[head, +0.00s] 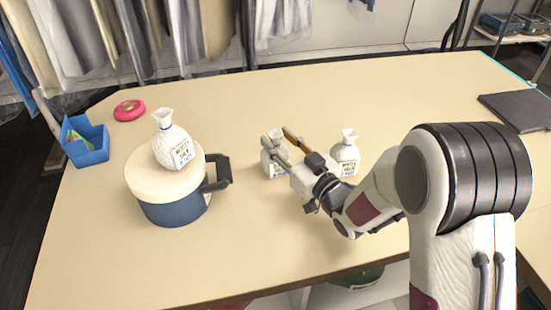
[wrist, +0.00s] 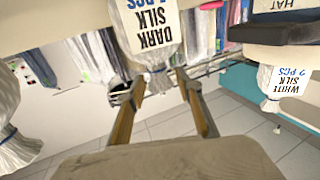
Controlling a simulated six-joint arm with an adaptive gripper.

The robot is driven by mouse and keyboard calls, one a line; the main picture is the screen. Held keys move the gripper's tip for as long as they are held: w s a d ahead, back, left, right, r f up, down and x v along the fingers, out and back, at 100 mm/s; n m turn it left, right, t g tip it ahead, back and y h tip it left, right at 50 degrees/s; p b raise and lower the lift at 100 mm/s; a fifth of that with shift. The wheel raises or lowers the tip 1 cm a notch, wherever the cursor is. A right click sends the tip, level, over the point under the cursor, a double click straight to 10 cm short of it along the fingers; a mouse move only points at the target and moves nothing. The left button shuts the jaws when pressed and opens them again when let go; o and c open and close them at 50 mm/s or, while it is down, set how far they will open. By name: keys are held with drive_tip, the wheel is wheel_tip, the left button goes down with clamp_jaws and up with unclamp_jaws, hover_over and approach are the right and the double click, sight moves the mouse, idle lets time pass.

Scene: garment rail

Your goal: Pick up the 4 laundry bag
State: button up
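Three white laundry bags with tied necks stand upright.
The blue pot (head: 172,212) with a beige lid and dark handle stands left of my gripper. A blue bin (head: 87,150) and a pink disc (head: 129,110) are farther left. A dark flat item (head: 517,112) lies at the right. The table front (head: 250,250) is clear.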

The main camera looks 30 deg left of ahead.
drive_tip(key=shift+x, duration=1)
clamp_jaws()
